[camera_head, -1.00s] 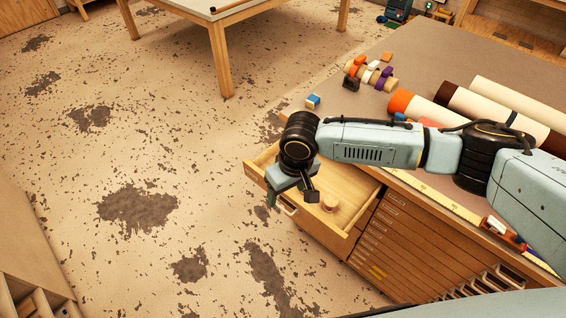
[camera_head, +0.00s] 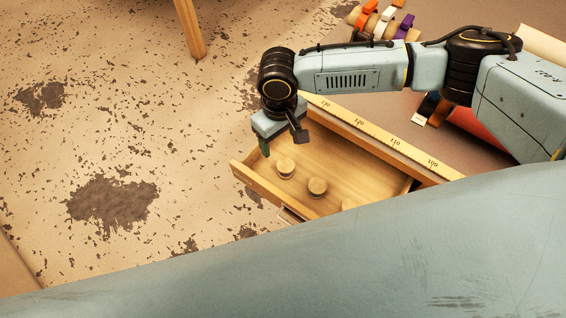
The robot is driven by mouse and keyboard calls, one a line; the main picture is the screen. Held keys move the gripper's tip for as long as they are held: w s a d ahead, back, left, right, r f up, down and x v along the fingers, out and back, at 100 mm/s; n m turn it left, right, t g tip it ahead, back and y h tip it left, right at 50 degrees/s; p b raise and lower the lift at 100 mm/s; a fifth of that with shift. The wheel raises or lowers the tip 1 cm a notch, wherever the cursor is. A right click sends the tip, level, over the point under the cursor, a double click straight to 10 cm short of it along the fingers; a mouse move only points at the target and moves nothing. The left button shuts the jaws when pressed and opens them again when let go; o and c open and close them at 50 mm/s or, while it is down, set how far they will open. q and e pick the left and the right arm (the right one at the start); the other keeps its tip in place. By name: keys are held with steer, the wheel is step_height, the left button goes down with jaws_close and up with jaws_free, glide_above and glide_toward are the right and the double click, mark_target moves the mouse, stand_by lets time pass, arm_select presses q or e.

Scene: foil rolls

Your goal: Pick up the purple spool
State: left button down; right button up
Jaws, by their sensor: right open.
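A purple spool (camera_head: 404,27) shows at the top of the view on the worktop, at the right end of a short row with orange and white spools. My right arm passes just below that row. My right gripper (camera_head: 282,140) is open and empty. It points down near the left end of the open drawer (camera_head: 262,180), left of and below the purple spool and well apart from it. My left gripper is not in view.
The open wooden drawer holds round wooden pieces (camera_head: 317,187). A yellow measuring strip (camera_head: 385,138) runs along the worktop edge. A red roll (camera_head: 470,124) lies partly behind my right arm. A pale blue part of mine covers the bottom. Bare floor lies left.

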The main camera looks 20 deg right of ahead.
mark_target(286, 165)
step_height(286, 165, down, 7)
steer(key=shift+s+f, duration=0.15)
steer(key=shift+f, duration=0.05)
steer(key=f, duration=0.2)
steer(key=d+f, duration=0.1)
steer(key=f, duration=0.1)
steer(key=shift+s+d, duration=0.1)
steer(key=shift+s, duration=0.2)
steer(key=shift+f+b, duration=0.3)
steer(key=shift+f, duration=0.25)
steer(key=c, duration=1.1)
